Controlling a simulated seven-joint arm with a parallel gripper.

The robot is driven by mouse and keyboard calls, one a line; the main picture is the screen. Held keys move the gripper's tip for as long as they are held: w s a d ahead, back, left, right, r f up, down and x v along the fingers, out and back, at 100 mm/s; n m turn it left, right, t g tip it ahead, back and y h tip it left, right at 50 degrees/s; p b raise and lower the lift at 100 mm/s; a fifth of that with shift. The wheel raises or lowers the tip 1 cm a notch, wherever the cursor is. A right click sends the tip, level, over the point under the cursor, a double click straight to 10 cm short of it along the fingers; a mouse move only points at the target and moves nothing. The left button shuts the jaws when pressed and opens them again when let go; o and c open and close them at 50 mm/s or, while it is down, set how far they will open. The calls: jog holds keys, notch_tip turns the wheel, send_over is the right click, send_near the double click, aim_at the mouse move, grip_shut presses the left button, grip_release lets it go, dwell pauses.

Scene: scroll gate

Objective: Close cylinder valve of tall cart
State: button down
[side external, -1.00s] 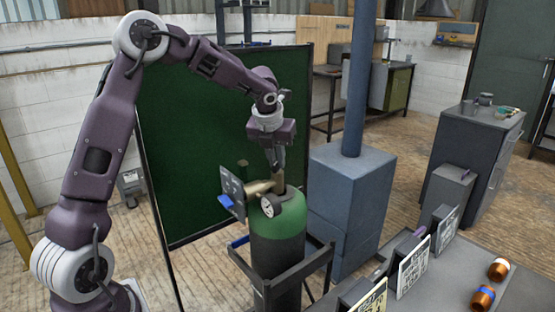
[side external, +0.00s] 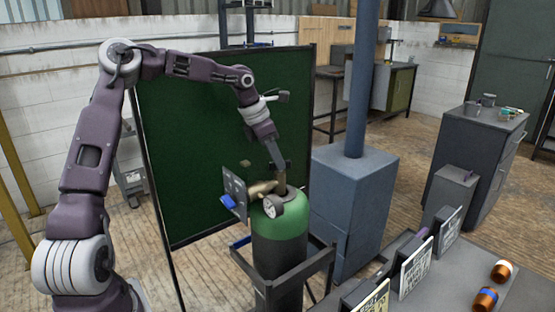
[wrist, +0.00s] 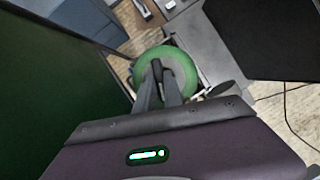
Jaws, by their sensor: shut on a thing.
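The tall cart's cylinder (side external: 290,225) is green at the shoulder and dark below, and stands upright in its frame. Its valve (side external: 281,187) is at the top, with a brass fitting (side external: 262,188) and a round gauge (side external: 271,207) beside it. My gripper (side external: 280,168) is directly above, tilted, with its fingers shut on the valve top. In the wrist view, the fingers (wrist: 157,70) come together over the middle of the green cylinder shoulder (wrist: 178,62). The gripped part is mostly hidden by the fingers.
A dark plate with a blue part (side external: 233,195) stands left of the valve. The cart's dark frame (side external: 295,270) surrounds the cylinder. A green screen (side external: 200,150) is close behind, and a blue-grey box with a post (side external: 352,190) stands to the right. A bench (side external: 440,290) is at front right.

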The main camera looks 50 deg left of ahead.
jog(key=m+h, duration=0.1)
jog(key=m, duration=0.2)
jog(key=m+g+h, duration=0.1)
jog(key=m, duration=0.2)
jog(key=shift+w+a+g, duration=0.15)
jog(key=shift+a+g, duration=0.05)
jog(key=shift+g, duration=0.1)
jog(key=m+g, duration=0.1)
jog(key=m, duration=0.3)
jog(key=shift+w+h, duration=0.1)
jog(key=shift+h, duration=0.2)
jog(key=shift+m+g, duration=0.7)
jog(key=shift+m, duration=0.9)
jog(key=shift+a+m, duration=0.1)
jog(key=shift+m, duration=0.2)
jog(key=c, duration=1.5)
grip_release()
jog(key=shift+w, duration=0.1)
jog(key=shift+o, duration=0.2)
